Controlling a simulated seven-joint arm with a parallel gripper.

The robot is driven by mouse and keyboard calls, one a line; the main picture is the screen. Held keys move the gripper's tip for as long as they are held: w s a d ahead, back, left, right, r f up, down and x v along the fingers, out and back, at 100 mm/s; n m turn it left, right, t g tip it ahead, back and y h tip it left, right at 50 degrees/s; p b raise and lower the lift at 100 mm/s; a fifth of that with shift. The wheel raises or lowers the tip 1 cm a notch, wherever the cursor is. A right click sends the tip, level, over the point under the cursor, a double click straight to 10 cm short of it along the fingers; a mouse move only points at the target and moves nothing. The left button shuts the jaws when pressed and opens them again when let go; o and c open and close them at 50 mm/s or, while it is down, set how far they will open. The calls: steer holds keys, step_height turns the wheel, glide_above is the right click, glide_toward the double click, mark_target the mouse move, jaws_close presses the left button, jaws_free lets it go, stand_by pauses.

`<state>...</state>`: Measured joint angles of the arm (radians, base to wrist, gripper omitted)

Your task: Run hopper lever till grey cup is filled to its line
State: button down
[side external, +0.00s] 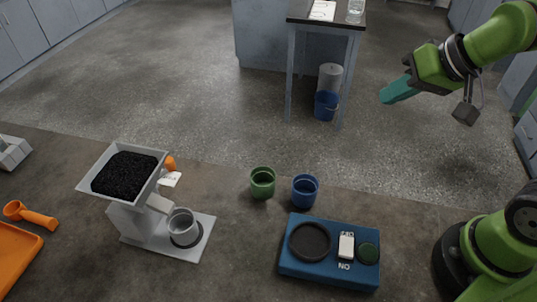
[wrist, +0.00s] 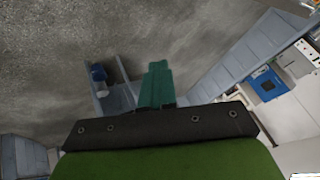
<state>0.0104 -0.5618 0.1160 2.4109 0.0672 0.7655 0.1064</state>
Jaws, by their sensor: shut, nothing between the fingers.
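The hopper (side external: 107,160) stands at the left of the table, filled with black grains (side external: 126,175). An orange part, which looks like the lever (side external: 170,163), shows behind its right side, with a white tag (side external: 171,180) beside it. The grey cup (side external: 182,222) stands upright on the hopper's base under the spout. Its inside looks pale, and I cannot make out its line or any fill level. My gripper (side external: 384,97) is high at the upper right, far from the hopper, with its teal fingers shut and empty. The fingers also show in the wrist view (wrist: 157,84).
A green cup (side external: 262,183) and a blue cup (side external: 305,190) stand mid-table. A blue device (side external: 325,270) with a dark ring, a white switch and a green button sits in front of them. An orange scoop (side external: 32,215) and orange tray (side external: 14,262) lie at the left.

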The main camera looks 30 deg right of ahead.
steer(key=shift+w+a, duration=0.35)
steer(key=shift+w, duration=0.2)
steer(key=shift+w+a, duration=0.35)
steer(key=shift+w, duration=0.2)
steer(key=shift+w+a, duration=0.35)
steer(key=shift+w, duration=0.2)
steer(key=shift+w+a, duration=0.3)
steer(key=shift+w, duration=0.2)
stand_by(5.8)
